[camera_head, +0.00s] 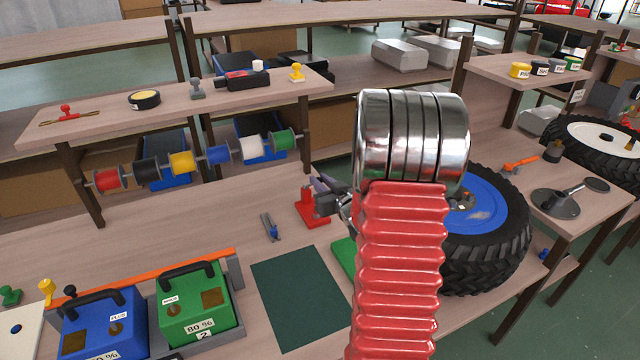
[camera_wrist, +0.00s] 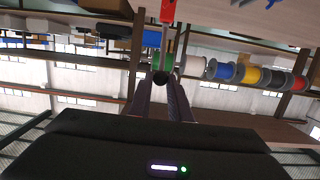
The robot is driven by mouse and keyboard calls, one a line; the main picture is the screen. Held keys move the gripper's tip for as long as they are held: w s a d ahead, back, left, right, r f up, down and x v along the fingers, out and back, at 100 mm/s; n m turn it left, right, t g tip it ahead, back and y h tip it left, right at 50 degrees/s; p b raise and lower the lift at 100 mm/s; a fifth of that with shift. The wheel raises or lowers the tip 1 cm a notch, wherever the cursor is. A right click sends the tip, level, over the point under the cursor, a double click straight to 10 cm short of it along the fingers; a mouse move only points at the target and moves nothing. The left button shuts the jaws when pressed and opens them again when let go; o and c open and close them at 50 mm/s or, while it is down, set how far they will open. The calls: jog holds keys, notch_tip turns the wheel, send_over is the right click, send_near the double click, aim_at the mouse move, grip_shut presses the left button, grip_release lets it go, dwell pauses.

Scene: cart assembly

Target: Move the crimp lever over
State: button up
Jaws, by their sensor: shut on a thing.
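The crimp tool has a red base (camera_head: 312,208) and stands on the bench, just left of my red ribbed arm in the head view. Its red part (camera_wrist: 167,11) also shows at the top of the upside-down wrist view. The crimp lever (camera_wrist: 164,42) is a grey bar running from the red part toward my fingers, with a dark round end between the tips. My gripper (camera_wrist: 160,84) is shut on the lever's end. In the head view my arm hides much of the gripper and the tool's right side.
A blue-rimmed tyre (camera_head: 490,225) is right of my arm. Blue (camera_head: 105,322) and green (camera_head: 195,305) batteries stand front left. Coloured spools (camera_head: 218,155) hang under the shelf behind. The bench's left middle is clear.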

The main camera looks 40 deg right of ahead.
jog(key=shift+w+d+r, duration=0.2)
jog(key=shift+w+r, duration=0.5)
jog(key=shift+w, duration=0.1)
jog(key=shift+w+d+r, duration=0.2)
jog(key=shift+w+r, duration=0.5)
jog(key=shift+w, duration=0.05)
jog(key=o, duration=0.9)
jog(key=shift+s, duration=0.1)
jog(key=v, duration=1.3)
jog(key=shift+s+a, duration=0.15)
jog(key=shift+s, duration=0.15)
